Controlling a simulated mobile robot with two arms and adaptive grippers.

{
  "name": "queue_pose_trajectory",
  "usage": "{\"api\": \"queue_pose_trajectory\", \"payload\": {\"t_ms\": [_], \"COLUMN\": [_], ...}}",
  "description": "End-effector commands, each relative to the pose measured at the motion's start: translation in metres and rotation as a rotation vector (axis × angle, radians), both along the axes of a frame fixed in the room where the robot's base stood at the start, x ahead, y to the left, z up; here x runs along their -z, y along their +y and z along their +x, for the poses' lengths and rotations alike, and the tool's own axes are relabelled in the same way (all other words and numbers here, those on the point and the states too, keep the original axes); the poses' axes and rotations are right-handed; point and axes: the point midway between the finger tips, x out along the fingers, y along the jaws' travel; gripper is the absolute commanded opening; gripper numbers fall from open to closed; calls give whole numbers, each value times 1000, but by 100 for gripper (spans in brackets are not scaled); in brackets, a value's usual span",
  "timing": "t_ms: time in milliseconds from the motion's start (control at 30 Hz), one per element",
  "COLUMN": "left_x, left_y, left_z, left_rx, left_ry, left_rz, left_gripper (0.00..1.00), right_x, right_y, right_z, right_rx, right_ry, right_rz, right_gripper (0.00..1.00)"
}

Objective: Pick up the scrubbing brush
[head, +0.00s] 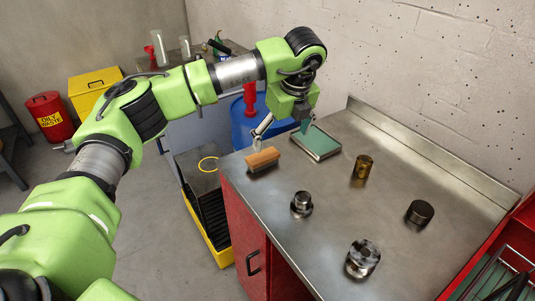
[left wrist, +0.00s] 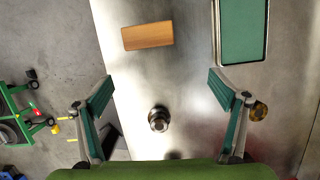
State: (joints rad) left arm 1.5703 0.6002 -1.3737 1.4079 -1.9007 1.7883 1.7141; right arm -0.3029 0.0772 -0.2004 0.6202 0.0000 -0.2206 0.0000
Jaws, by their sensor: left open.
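My right gripper is not in view.
A green-topped tray (head: 316,143) lies behind the brush. A brass cylinder (head: 363,167), a silver stepped piece (head: 301,203), a dark cylinder (head: 419,213) and a shiny metal cylinder (head: 362,259) stand on the bench. A wall and raised back edge border the bench.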

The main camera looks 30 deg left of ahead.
Motion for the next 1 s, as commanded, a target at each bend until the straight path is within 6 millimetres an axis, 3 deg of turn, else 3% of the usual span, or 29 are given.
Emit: {"api": "queue_pose_trajectory", "payload": {"t_ms": [67, 167, 500, 833, 1000], "left_x": [-11, -7, 53, 72, 96], "left_y": [15, 26, 46, 54, 63], "left_z": [1, 2, 14, 17, 18], "left_rx": [-48, -76, -76, -75, -75], "left_ry": [-23, -32, -31, -31, -31], "left_rz": [69, 105, 103, 103, 102], "left_gripper": [89, 89, 89, 89, 89], "right_x": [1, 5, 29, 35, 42], "right_y": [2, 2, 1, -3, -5], "right_z": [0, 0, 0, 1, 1], "right_rx": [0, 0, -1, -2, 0], "right_ry": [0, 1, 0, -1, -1], "right_rz": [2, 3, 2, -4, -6], "right_gripper": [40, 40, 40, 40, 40]}}
